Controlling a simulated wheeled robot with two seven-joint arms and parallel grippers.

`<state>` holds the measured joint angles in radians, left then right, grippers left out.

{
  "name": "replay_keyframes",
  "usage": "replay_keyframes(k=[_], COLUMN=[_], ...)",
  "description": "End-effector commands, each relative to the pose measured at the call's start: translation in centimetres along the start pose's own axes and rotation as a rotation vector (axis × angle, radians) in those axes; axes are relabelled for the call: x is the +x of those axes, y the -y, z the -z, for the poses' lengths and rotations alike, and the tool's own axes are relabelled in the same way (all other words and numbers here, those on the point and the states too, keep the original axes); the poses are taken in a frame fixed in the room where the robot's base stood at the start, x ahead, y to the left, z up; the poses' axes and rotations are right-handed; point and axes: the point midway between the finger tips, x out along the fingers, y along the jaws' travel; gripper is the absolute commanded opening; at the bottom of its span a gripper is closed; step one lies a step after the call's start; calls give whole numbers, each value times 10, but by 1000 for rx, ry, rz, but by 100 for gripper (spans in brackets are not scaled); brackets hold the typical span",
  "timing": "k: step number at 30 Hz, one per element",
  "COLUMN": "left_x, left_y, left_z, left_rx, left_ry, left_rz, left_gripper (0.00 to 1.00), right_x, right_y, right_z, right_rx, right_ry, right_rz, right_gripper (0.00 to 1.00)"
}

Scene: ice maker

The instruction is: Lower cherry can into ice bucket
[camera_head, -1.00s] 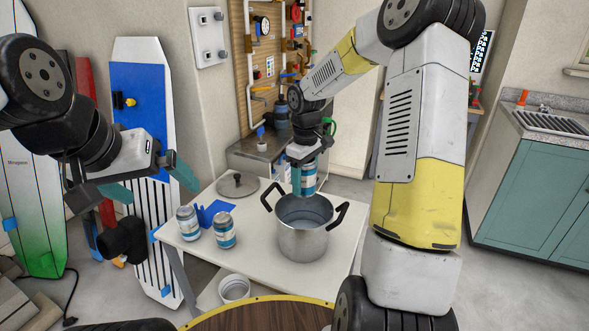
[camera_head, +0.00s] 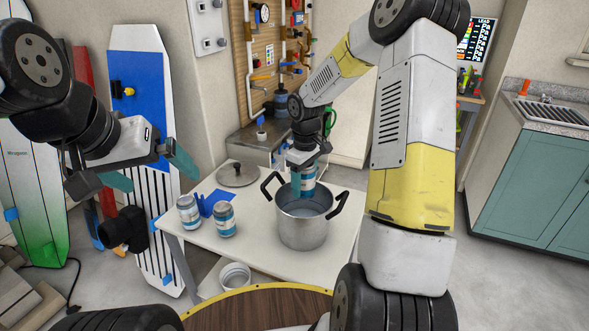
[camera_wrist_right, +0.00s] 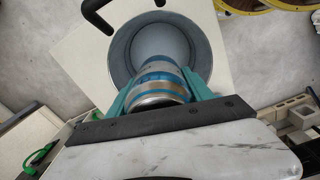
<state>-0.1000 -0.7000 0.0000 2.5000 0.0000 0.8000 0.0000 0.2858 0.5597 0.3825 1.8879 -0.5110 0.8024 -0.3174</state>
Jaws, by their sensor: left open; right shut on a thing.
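The ice bucket is a steel pot (camera_head: 302,228) with two black handles on the white table; its opening (camera_wrist_right: 160,42) also shows in the right wrist view. My right gripper (camera_head: 303,184) is shut on a blue and silver can (camera_head: 308,181). The can is upright at the back of the pot's mouth, its lower end at about the rim's height. In the right wrist view the same can (camera_wrist_right: 160,82) sits between the teal fingers and overlaps the opening. Its label is too small to read. My left gripper (camera_head: 150,172) is open and empty, left of the table.
Two similar cans (camera_head: 188,212) and (camera_head: 224,219) stand on the white table (camera_head: 262,254) left of the pot, by a blue piece (camera_head: 213,202). A round lid (camera_head: 237,174) lies behind them. A round wooden table (camera_head: 262,312) is in front.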

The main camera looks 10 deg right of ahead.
Motion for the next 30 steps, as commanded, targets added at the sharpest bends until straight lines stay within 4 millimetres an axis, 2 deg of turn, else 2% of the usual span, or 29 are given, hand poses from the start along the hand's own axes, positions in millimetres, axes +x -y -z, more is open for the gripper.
replay_keyframes(k=[30], left_x=[0], left_y=[0], left_z=[0], left_rx=[0], left_ry=[0], left_rz=[0], left_gripper=[100], right_x=[50], right_y=[0], right_z=[0], right_rx=[-1], right_ry=[0], right_rz=[0], right_gripper=[0])
